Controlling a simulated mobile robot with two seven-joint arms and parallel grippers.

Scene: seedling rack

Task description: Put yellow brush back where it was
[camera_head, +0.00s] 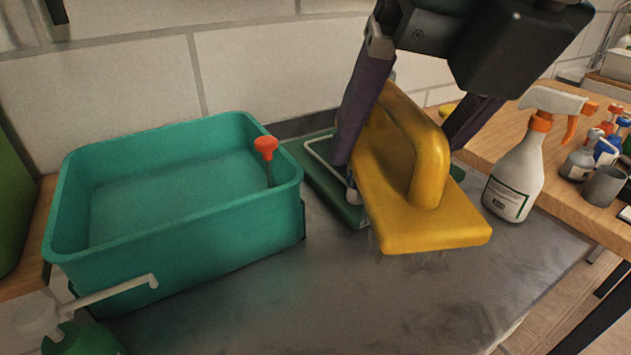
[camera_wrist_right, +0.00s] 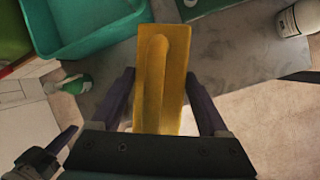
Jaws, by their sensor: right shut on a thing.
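The yellow brush (camera_head: 430,225) has a block body with a loop handle on top and faint bristles below. My right gripper (camera_head: 405,148) is shut on the brush, one purple finger on each side. The right wrist view shows the brush (camera_wrist_right: 162,75) between the two fingers (camera_wrist_right: 160,95). The brush is over the grey counter (camera_head: 330,290); I cannot tell whether its bristles touch it. A dark piece at the top left edge of the head view seems to be part of my left gripper (camera_head: 55,12); its jaws cannot be made out.
A teal basin (camera_head: 175,235) with an orange-red knob (camera_head: 265,147) stands left. A flat green object (camera_head: 335,193) with a white wire lies behind the brush. A white spray bottle (camera_head: 515,180) stands right. A green pump bottle (camera_head: 80,340) is front left. The front counter is clear.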

